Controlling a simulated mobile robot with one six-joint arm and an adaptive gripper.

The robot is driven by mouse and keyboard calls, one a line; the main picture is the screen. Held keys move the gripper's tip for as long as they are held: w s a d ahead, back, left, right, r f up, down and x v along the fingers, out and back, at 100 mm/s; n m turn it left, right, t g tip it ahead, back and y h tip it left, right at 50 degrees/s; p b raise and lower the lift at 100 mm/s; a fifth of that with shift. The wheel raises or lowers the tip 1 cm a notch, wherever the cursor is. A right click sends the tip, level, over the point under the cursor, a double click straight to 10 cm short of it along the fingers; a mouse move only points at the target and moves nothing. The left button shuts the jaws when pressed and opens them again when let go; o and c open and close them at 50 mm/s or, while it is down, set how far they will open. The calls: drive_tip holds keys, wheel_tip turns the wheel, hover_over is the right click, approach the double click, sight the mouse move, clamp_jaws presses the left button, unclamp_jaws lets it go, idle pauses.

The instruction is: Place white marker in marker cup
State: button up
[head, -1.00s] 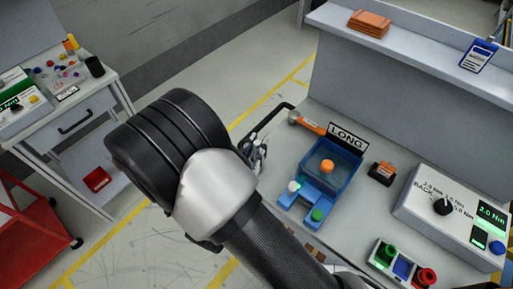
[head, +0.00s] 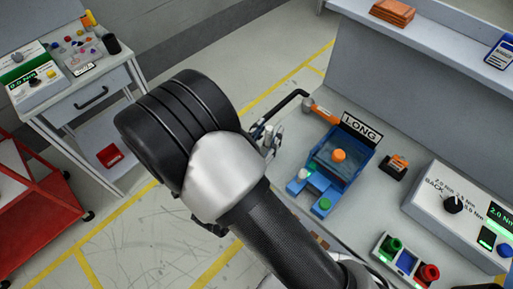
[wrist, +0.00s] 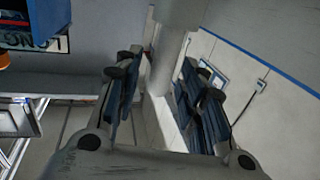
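My gripper (wrist: 162,97) shows in the wrist view with its two dark-padded fingers well apart. A pale upright shape stands behind the space between them, and I cannot tell what it is. In the head view my gripper (head: 268,136) is mostly hidden behind my arm, near the left edge of the workbench. A black cup (head: 111,44), likely the marker cup, stands on the small table at the upper left, far from my gripper. I cannot make out a white marker in either view.
The workbench (head: 380,190) holds a blue tray (head: 352,167) with a LONG sign, an orange-handled tool (head: 322,112), a torque control box (head: 455,205) and a button box (head: 405,262). A red cart (head: 40,205) stands at left. Open floor lies between it and the bench.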

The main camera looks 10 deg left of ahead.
drive_tip(key=p+v, duration=0.2)
drive_tip(key=v, duration=0.9)
drive_tip(key=shift+s, duration=0.1)
